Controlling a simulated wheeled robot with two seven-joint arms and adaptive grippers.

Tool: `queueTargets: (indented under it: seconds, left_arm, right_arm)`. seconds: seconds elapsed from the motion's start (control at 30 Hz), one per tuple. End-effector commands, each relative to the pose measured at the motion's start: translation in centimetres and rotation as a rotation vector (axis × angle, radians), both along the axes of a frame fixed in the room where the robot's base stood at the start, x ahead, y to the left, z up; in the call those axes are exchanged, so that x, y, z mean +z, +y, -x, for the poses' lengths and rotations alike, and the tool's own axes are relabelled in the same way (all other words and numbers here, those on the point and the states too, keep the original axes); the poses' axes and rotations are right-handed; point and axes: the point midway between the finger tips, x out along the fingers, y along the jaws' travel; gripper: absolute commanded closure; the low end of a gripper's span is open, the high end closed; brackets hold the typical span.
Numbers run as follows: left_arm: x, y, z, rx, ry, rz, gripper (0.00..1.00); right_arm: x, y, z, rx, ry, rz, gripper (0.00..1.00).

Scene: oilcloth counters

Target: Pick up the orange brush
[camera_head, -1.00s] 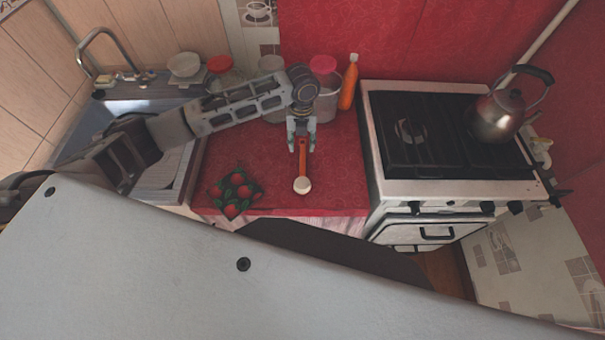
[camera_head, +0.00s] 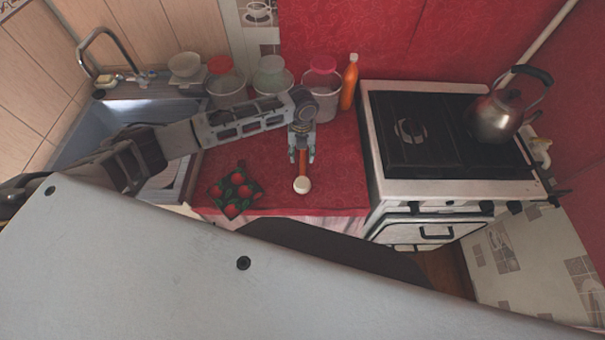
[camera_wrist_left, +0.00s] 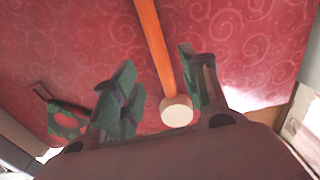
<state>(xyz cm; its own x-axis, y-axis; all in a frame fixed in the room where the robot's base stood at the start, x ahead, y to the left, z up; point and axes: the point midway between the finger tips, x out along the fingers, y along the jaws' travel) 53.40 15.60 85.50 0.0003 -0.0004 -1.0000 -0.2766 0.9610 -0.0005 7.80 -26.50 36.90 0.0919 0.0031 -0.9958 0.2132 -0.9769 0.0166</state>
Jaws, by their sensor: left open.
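The orange brush (camera_head: 302,172) lies on the red counter (camera_head: 335,180), with its round pale head (camera_head: 302,185) toward the front edge. My left gripper (camera_head: 302,157) is open over the brush, and its upper part hides the far end of the handle. In the left wrist view the orange handle (camera_wrist_left: 153,45) runs down between the two spread fingers of the gripper (camera_wrist_left: 160,95). The pale head (camera_wrist_left: 177,111) shows close to the right finger; I cannot tell if they touch. My right gripper is not in view.
The stove (camera_head: 450,185) with a kettle (camera_head: 496,115) is right, the sink (camera_head: 95,125) left.

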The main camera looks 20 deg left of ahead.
Motion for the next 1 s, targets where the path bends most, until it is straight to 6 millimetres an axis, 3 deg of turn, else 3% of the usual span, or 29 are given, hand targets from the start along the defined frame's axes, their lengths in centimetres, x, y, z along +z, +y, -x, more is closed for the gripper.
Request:
queueTargets:
  seconds: [0.5, 1.0]
  left_arm:
    - [-4.7, -0.3, 0.4, -0.001, 0.001, -0.001, 0.56]
    - [-5.0, -0.3, 0.4, -0.001, 0.000, -0.001, 0.56]
  right_arm:
    - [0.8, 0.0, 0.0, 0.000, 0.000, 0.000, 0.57]
    - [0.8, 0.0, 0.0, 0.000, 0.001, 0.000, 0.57]
